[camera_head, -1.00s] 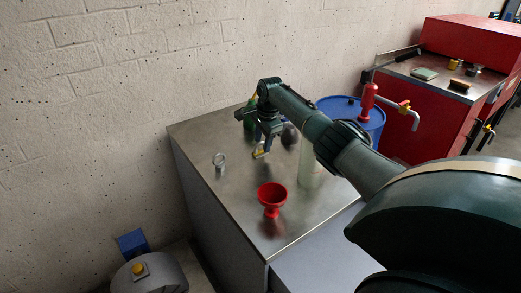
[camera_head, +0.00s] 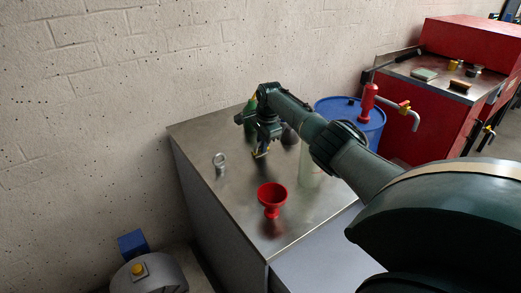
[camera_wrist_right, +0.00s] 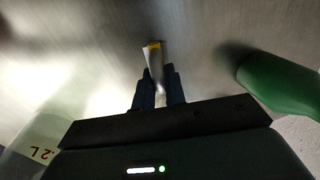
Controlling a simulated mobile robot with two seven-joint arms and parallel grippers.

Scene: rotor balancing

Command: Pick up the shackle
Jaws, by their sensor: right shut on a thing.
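The shackle (camera_wrist_right: 154,62), silvery with a yellow end, shows between the fingers of my right gripper (camera_wrist_right: 157,88) in the right wrist view. The fingers are shut on it. In the head view my right gripper (camera_head: 262,150) points down, low over the metal-topped bench (camera_head: 190,132). There the shackle is mostly hidden by the fingers, with only a small yellow bit showing. I cannot tell whether it still touches the bench top. My left gripper is not in view.
A green bottle (camera_wrist_right: 275,85) stands close to the gripper. A clear 2 L vessel (camera_head: 310,168) is on its other side, under my forearm. A red funnel (camera_head: 271,197) and a small silvery object (camera_head: 220,162) stand on the bench. A blue drum (camera_head: 350,112) is behind.

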